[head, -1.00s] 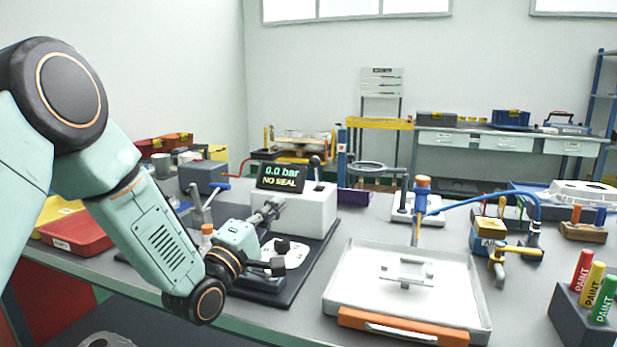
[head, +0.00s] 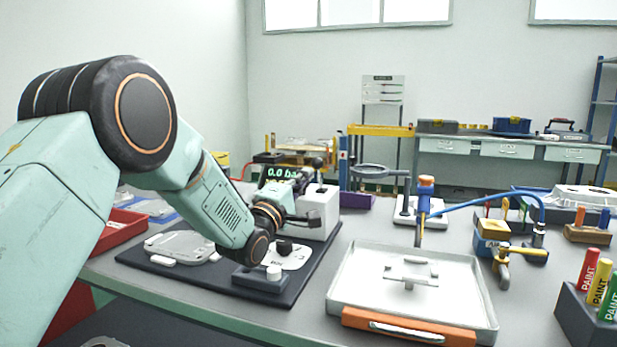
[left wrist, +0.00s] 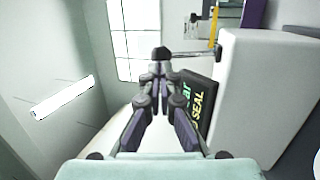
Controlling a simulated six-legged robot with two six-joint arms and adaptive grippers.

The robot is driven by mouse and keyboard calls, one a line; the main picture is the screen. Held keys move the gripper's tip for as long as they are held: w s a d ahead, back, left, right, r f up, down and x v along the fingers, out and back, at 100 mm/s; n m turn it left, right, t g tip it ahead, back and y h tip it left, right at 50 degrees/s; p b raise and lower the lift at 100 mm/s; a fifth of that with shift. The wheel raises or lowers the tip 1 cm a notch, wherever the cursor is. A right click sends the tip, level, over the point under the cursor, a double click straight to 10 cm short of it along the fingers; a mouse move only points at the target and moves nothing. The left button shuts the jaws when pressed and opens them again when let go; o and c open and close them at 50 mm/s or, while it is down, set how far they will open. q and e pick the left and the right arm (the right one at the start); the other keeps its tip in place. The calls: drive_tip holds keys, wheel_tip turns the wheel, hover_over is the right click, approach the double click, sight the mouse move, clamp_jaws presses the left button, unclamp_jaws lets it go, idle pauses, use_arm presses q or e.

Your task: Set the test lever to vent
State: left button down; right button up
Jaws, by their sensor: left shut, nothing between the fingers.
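The test unit is a white box (head: 322,210) with a dark display (head: 276,173), partly hidden by my arm; green digits show on it. The test lever (head: 318,163), a thin rod with a black knob, stands up at the box's top. In the left wrist view the lever (left wrist: 190,53) sticks out from the white box (left wrist: 250,95), and the display (left wrist: 198,105) reads SEAL in part. My left gripper (head: 306,176) is shut and empty. In the left wrist view its fingertips (left wrist: 160,76) are close to the knob; I cannot tell whether they touch. My right gripper is out of view.

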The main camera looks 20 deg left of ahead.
sight(319, 176)
use_arm(q)
drive_tip(key=shift+x, duration=1.15)
